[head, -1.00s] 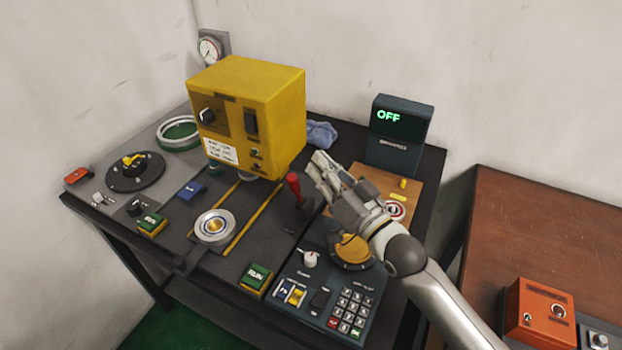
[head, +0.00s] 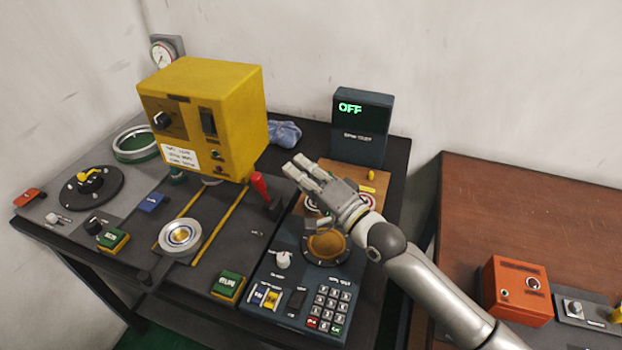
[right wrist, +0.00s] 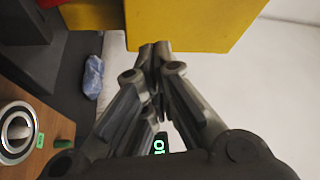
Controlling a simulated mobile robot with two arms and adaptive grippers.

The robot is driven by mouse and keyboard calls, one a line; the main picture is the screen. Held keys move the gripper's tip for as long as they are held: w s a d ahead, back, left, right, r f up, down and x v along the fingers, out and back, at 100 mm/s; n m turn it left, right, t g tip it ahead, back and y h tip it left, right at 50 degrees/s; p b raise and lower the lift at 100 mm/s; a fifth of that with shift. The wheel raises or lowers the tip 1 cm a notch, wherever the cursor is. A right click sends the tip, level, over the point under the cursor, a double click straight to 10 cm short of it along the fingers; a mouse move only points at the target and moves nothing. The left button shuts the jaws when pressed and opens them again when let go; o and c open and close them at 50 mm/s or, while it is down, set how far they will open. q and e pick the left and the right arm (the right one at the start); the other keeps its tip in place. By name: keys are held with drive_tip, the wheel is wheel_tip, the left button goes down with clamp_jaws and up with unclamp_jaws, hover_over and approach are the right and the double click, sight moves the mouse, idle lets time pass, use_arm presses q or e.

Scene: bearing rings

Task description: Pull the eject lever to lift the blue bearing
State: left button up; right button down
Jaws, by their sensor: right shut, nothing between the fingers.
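The red-handled lever (head: 261,187) stands on the dark bench panel, at the right front of the yellow box, leaning slightly to the left. I take it as the eject lever, but no label is readable. A silver ring with a tan centre (head: 180,236) sits in the round fixture between yellow lines. I cannot make out blue on it or on any other bearing. My right gripper (head: 291,170) is shut and empty, right of the lever and apart from it in the picture. Its fingertips also show in the right wrist view (right wrist: 156,50). My left gripper is not in view.
The yellow box (head: 203,115) stands behind the lever. A spin tester (head: 361,127) reads OFF. A keypad panel (head: 318,275) lies in front of my right gripper. A wooden board (head: 378,182) with rings lies under it. A brown table (head: 530,215) is at right.

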sight(264, 194)
drive_tip(key=a, duration=0.1)
drive_tip(key=a+p, duration=0.1)
drive_tip(key=a, duration=0.2)
drive_tip(key=shift+s+a+f+p, duration=0.15)
drive_tip(key=shift+a+f+p, duration=0.1)
drive_tip(key=shift+f+p, duration=0.1)
